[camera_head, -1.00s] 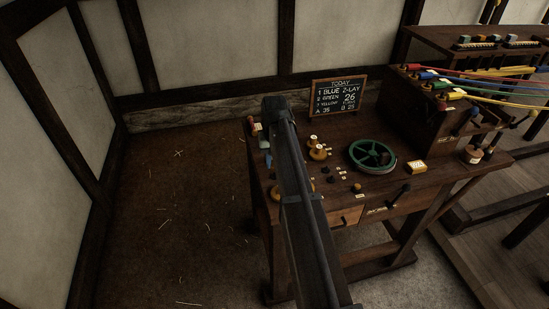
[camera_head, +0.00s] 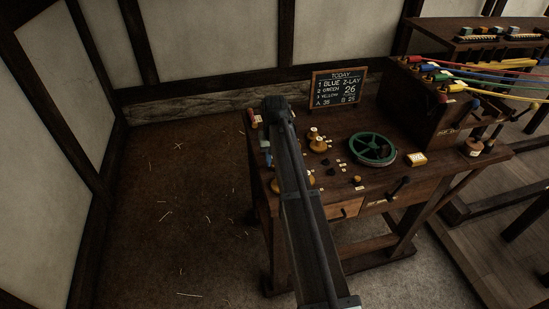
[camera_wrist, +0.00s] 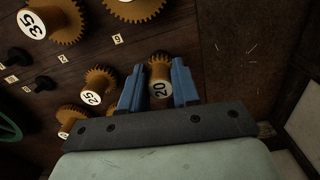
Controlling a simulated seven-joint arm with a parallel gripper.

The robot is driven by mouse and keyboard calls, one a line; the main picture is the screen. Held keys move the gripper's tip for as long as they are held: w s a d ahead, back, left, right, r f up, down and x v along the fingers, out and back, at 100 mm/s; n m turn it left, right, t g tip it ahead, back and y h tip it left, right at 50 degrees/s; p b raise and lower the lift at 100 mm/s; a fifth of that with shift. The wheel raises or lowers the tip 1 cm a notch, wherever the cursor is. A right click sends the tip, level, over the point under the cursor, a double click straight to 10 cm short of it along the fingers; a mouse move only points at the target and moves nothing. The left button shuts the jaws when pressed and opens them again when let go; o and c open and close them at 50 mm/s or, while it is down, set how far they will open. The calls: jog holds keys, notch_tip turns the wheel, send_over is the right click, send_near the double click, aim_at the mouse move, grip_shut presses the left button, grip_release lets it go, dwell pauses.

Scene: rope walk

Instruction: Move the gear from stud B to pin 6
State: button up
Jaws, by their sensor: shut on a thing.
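In the wrist view my gripper (camera_wrist: 159,90) has its two blue fingers closed on the sides of a small brass gear marked 20 (camera_wrist: 159,74). Whether the gear sits on a stud or is lifted is hard to tell. A brass gear marked 25 (camera_wrist: 100,82) is just left of the fingers. A larger gear marked 35 (camera_wrist: 58,18) is at the upper left. Another brass gear (camera_wrist: 136,6) is at the top edge. A number tag, 6 or 9 (camera_wrist: 117,39), lies between them. In the head view my arm hides most of the gripper.
A box with coloured cords (camera_head: 430,100) stands at the right. Open floor lies to the left.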

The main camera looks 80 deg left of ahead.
jog(key=shift+f, duration=0.5)
dwell(0.8)
jog(key=o, duration=1)
jog(key=shift+r, duration=0.15)
jog(key=shift+r, duration=3.85)
